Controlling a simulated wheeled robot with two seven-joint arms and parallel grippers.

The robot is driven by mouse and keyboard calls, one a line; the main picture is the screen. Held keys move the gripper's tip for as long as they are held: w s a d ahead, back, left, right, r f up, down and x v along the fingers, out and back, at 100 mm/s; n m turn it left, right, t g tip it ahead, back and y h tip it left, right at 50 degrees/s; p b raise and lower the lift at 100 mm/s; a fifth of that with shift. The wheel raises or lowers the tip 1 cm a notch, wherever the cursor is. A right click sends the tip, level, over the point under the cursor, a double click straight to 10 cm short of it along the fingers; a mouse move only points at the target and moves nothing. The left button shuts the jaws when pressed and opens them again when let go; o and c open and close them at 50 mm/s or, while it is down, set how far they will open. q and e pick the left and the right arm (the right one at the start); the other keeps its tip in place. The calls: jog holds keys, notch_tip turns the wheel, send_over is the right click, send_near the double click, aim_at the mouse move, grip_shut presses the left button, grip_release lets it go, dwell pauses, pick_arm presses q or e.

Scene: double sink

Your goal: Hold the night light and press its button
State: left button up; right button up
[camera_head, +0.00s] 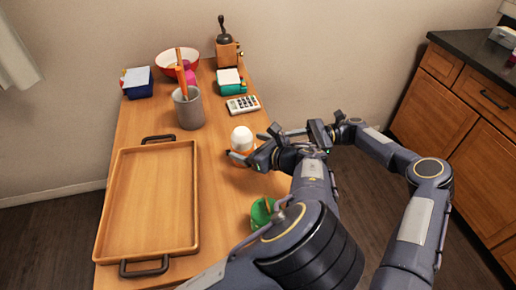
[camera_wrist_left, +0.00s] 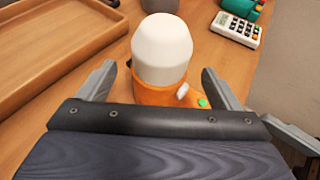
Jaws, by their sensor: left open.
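The night light has a white dome (camera_head: 242,137) and an orange base; it stands upright on the wooden table. The left wrist view shows its dome (camera_wrist_left: 162,50), its orange base with a small white knob, and a green button (camera_wrist_left: 202,102) at the right. My left gripper (camera_head: 254,146) is open, with one finger on each side of the night light; in the left wrist view gaps show between the fingers (camera_wrist_left: 158,72) and the body. My right gripper (camera_head: 298,133) is just right of the left one, partly overlapped; its jaw opening is unclear.
A wooden tray (camera_head: 112,205) with black handles fills the table's left side. A grey cup (camera_head: 189,112), a calculator (camera_head: 243,104), a coffee grinder (camera_head: 226,52) and a red bowl (camera_head: 166,64) stand farther back. A green object (camera_head: 261,212) lies near my left arm.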

pick_arm(q)
jog(key=shift+x, duration=2.25)
jog(key=c, duration=1.1)
jog(key=shift+c, duration=0.2)
pick_arm(e)
jog(key=shift+c, duration=0.5)
grip_shut()
jog(key=shift+r, duration=0.1)
